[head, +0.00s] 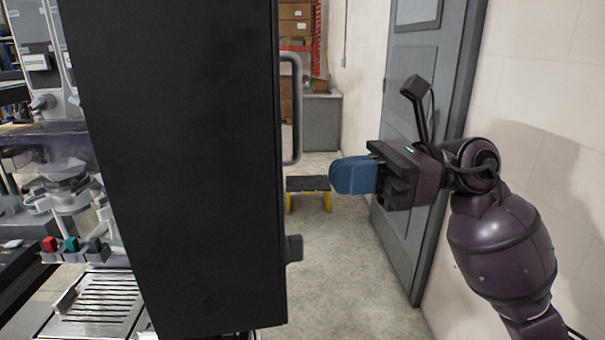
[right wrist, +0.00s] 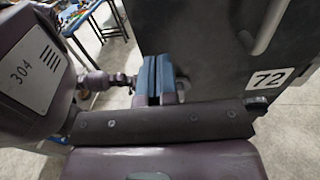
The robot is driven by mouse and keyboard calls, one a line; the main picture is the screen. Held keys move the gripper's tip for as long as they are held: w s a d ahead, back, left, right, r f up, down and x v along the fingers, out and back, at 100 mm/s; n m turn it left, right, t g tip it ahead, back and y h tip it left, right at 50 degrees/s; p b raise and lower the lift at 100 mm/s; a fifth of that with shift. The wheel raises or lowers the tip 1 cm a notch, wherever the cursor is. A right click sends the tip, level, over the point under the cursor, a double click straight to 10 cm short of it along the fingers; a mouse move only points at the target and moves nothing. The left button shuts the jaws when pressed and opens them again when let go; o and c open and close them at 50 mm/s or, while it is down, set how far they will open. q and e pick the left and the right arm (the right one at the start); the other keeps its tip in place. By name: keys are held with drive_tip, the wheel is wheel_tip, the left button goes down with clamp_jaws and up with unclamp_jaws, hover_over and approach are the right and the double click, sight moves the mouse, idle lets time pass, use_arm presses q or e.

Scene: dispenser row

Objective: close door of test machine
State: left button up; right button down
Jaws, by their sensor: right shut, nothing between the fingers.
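The test machine's door (head: 180,150) is a tall black panel. It stands open, swung out toward me and filling the left-centre of the head view. A grey bar handle (head: 292,110) runs along its right edge. In the right wrist view the door's outer face (right wrist: 205,55) shows a "72" label and part of the handle (right wrist: 268,25). My right gripper (head: 350,175) has blue fingers, shut and empty. It is to the right of the door's free edge, with a gap between them in the head view. My left gripper is not in view.
Left of the door is a dispensing machine with red and green buttons (head: 60,244) and a slotted metal tray (head: 95,300). A grey room door (head: 410,120) and pale wall (head: 545,80) bound the right. A small yellow-legged step (head: 308,185) stands on the floor beyond.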

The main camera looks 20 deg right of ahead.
drive_tip(key=shift+w+a+p, duration=0.2)
drive_tip(key=shift+a, duration=1.25)
drive_tip(key=shift+w+a+p, duration=0.15)
drive_tip(key=shift+a+p, duration=0.05)
drive_tip(key=shift+a, duration=1.2)
